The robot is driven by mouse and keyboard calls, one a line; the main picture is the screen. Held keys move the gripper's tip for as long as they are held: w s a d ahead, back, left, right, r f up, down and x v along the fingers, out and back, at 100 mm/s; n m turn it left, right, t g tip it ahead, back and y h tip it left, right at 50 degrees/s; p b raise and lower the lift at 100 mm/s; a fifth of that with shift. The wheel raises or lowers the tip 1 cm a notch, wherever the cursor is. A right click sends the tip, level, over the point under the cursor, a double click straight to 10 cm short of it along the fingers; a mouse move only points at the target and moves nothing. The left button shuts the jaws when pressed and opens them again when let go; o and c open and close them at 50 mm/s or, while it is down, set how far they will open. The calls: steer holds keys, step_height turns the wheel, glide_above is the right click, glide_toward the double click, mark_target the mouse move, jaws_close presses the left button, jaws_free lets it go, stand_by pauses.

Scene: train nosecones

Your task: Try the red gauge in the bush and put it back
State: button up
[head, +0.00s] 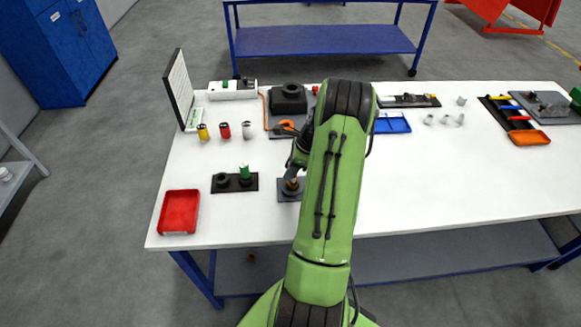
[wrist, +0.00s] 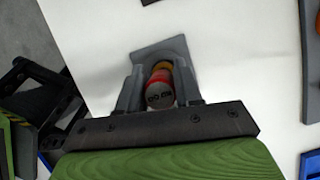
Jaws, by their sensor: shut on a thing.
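The red gauge (wrist: 158,92) is between my gripper's fingers (wrist: 158,95) in the wrist view, its grey lettered end facing the camera. The bronze bush (wrist: 162,66) shows just beyond it, on a grey plate (wrist: 172,46). I cannot tell whether the gauge's tip is inside the bush. In the head view my gripper (head: 293,172) is low over the bush (head: 292,185) and its plate (head: 284,196); my arm hides the gauge there. The dark gauge stand (head: 234,187) is to the left, with a green gauge (head: 245,172) in its right seat and its left seat empty.
A red tray (head: 179,212) lies at the table's front left. Yellow (head: 203,132), red (head: 225,131) and white (head: 247,131) cylinders stand behind the gauge stand. A blue tray (head: 393,123) lies beyond my arm. The table right of my arm is mostly clear.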

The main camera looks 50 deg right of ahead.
steer(key=shift+f, duration=1.55)
stand_by(4.8)
